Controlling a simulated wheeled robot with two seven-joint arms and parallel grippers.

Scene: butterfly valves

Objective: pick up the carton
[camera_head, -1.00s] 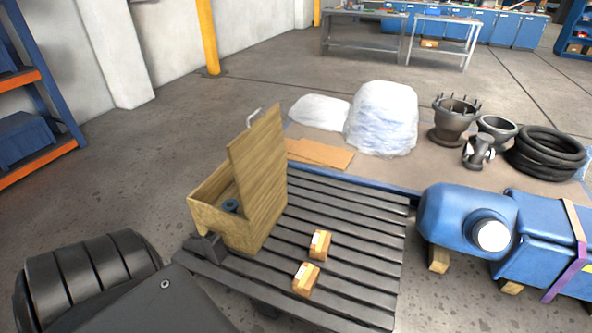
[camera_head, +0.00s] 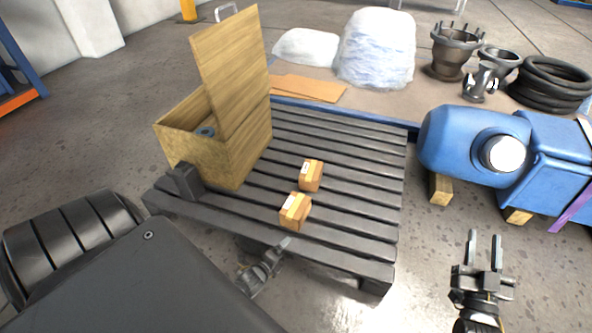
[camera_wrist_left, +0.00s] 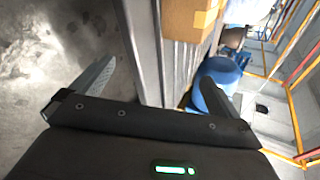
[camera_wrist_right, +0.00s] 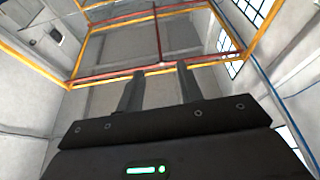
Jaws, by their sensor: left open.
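Two small brown cartons with pale tape lie on the dark slatted pallet (camera_head: 340,262). The near carton (camera_head: 295,211) is close to the pallet's front edge, and the far carton (camera_head: 311,175) is just behind it. My left gripper (camera_head: 284,244) is low at the pallet's front edge, just short of the near carton and not touching it. Its fingers are spread and empty in the left wrist view (camera_wrist_left: 160,85), where part of a carton (camera_wrist_left: 190,20) shows beyond them. My right gripper (camera_head: 485,240) is open and empty, right of the pallet; its fingers stand apart in the right wrist view (camera_wrist_right: 158,85).
An open wooden crate (camera_head: 200,148) with its lid upright stands on the pallet's left. A small black block (camera_head: 187,181) is by its front. A blue machine (camera_head: 470,145) on wooden blocks stands right of the pallet. Wrapped bundles (camera_head: 377,50) and pipe fittings lie behind.

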